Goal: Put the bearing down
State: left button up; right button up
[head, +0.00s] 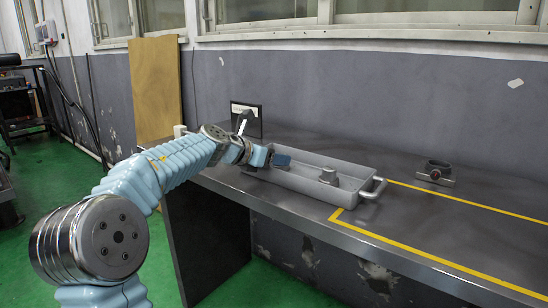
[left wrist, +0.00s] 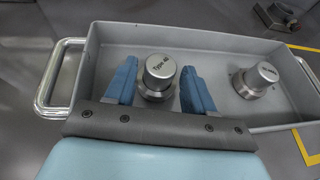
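The grey tray (head: 345,191) stands on the bench; it also shows in the left wrist view (left wrist: 215,45). In the left wrist view a silver bearing (left wrist: 160,72) with lettering that looks like "Type 40" on top stands upright in the tray. My left gripper (left wrist: 159,68) has its blue fingers apart on either side of this bearing, with narrow gaps visible. My left gripper (head: 281,158) hides the tray's left part there. My right gripper is out of view.
A dark fixture with a red part (head: 437,172) sits on the bench right of the tray. Yellow tape (head: 420,249) marks a mostly clear area around it. The tray has end handles (head: 375,187). A small black sign (head: 246,119) stands by the wall.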

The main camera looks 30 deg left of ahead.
pick_arm(q)
jog(key=shift+o, duration=0.3)
jog(key=shift+r, duration=0.15)
jog(key=shift+s+a+r, duration=0.1)
jog(key=shift+s, duration=0.1)
jog(key=b+v, duration=0.1)
jog(key=v, duration=1)
jog(key=shift+s+r, duration=0.1)
jog(key=shift+s, duration=0.2)
